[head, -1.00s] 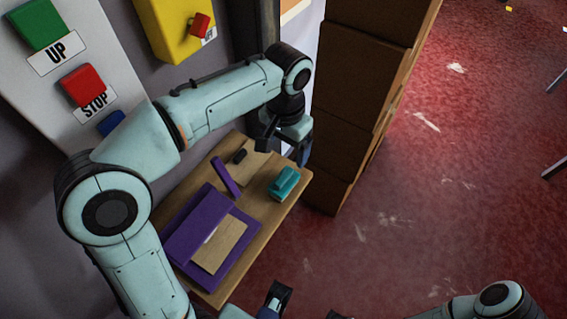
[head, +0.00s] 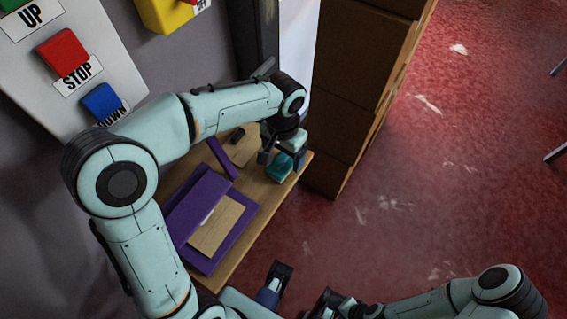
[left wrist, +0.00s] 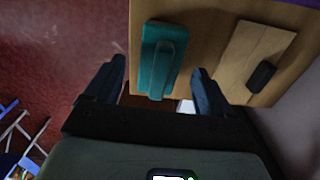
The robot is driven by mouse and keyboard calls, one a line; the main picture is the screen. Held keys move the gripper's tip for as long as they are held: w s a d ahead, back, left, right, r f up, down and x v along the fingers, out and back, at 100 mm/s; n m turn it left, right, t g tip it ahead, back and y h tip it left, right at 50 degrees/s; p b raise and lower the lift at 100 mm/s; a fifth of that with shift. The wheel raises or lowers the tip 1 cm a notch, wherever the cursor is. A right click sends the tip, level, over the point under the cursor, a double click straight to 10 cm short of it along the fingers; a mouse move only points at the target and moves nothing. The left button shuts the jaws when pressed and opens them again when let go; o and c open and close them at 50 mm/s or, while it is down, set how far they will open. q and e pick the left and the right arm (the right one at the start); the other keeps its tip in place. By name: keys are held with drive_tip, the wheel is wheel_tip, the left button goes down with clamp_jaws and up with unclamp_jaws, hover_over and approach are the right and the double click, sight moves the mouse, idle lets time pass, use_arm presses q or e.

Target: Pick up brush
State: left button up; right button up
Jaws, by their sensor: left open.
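The brush (head: 279,172), a teal block with a raised grip along its top, lies near the right edge of a small wooden table (head: 236,264). My left gripper (head: 281,160) is open above it and partly hides it in the head view. In the left wrist view the brush (left wrist: 160,60) shows between and beyond the two open fingers (left wrist: 158,72), with nothing held. I cannot tell from the views how high the fingers are above it. My right gripper (head: 310,293) is low at the bottom edge, partly cut off, and its jaws are unclear.
A purple piece (head: 197,208) with a tan panel lies on the table, with a purple strip (head: 222,158) behind it. A small dark object (left wrist: 262,76) lies on a tan board (left wrist: 258,45). Stacked brown boxes (head: 345,90) stand right of the table. Red floor is open further right.

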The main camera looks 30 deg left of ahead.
sight(283, 156)
use_arm(q)
drive_tip(key=shift+f, duration=0.6)
use_arm(e)
drive_tip(key=shift+f, duration=0.1)
use_arm(q)
drive_tip(key=c, duration=1.2)
drive_tip(key=shift+c, duration=0.2)
drive_tip(key=shift+r, duration=0.1)
wheel_tip(283, 156, up, 20)
drive_tip(key=p, duration=0.4)
drive_tip(key=shift+p, duration=0.4)
use_arm(e)
drive_tip(key=shift+g, duration=0.3)
drive_tip(key=r, duration=0.2)
drive_tip(key=s+r, duration=0.1)
drive_tip(key=r, duration=0.1)
drive_tip(key=shift+s, duration=0.1)
